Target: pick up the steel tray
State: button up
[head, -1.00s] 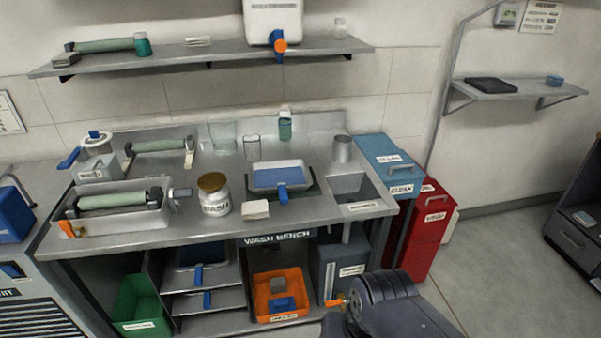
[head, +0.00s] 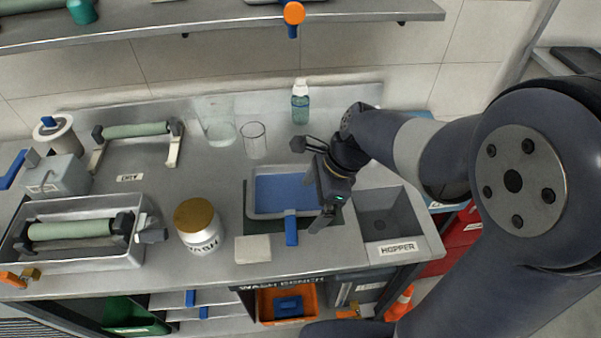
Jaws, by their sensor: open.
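A shallow steel tray (head: 256,214) with a blue inside and a blue handle (head: 291,228) at its front lies on a dark green mat (head: 330,228) on the bench. My gripper (head: 315,203) is open at the tray's right side, with its fingers beside or over the right rim. I cannot tell whether they touch the tray. The gripper hides part of the tray's right edge.
A roller lies in a deep metal basin (head: 104,258) further left. The hopper sink (head: 390,222) is at right; a glass (head: 254,141) and green bottle (head: 300,103) stand behind.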

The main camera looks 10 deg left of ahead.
aim_at(292, 225)
jog(key=shift+x, duration=5.4)
jog(key=shift+w+a, duration=0.15)
jog(key=shift+a, duration=0.05)
jog(key=shift+c, duration=0.2)
jog(key=shift+r, duration=0.1)
jog(key=c, duration=0.8)
